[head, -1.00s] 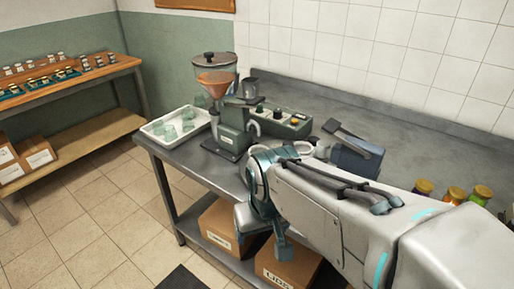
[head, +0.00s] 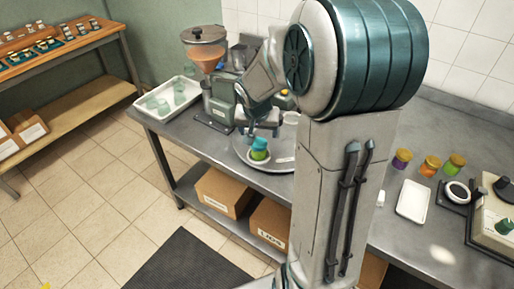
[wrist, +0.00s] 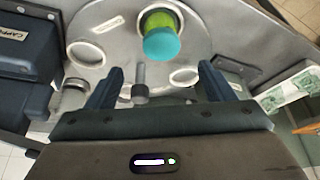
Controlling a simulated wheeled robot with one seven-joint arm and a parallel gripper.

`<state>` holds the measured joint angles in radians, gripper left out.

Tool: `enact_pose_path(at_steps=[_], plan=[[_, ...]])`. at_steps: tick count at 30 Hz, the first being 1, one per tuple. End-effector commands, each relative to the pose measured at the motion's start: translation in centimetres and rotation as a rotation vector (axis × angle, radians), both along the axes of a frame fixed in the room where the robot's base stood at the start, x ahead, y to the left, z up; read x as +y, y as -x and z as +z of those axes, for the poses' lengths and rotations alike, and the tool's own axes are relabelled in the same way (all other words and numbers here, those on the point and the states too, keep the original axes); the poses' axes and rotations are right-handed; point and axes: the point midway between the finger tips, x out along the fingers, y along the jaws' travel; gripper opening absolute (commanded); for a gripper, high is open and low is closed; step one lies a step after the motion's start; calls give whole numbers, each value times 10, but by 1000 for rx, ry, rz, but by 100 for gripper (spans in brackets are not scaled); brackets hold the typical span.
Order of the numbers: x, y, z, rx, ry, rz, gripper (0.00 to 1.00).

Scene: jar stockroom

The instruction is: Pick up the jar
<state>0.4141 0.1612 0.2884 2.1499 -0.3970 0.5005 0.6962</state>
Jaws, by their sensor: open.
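The jar (head: 259,150) is green with a teal lid. It stands on a round grey plate (head: 284,164) on the metal bench. In the wrist view the jar (wrist: 158,38) sits at the far side of the plate (wrist: 112,20), at one of its ring-shaped seats. My gripper (head: 262,128) is just above the jar in the head view. In the wrist view my gripper (wrist: 162,85) has its two fingers spread wide, with nothing held. The jar lies ahead of the fingertips, apart from them.
A short post (wrist: 139,75) rises from the plate. A dark blue machine (wrist: 25,50) stands at left in the wrist view. A grinder-like machine (head: 207,75) and a white tray (head: 165,100) stand left on the bench. Jars with coloured lids (head: 429,166) stand right, behind my arm.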

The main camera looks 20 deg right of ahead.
Motion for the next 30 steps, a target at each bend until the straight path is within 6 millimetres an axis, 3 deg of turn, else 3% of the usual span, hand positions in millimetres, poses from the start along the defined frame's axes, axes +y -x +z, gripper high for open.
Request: enact_pose_path(at_steps=[7,16,24,30], plan=[[-7,-14,-42,5,0,2,76],[-10,-20,-59,2,0,3,76],[-15,-31,-92,5,0,2,76],[-17,-35,-102,2,1,4,76]])
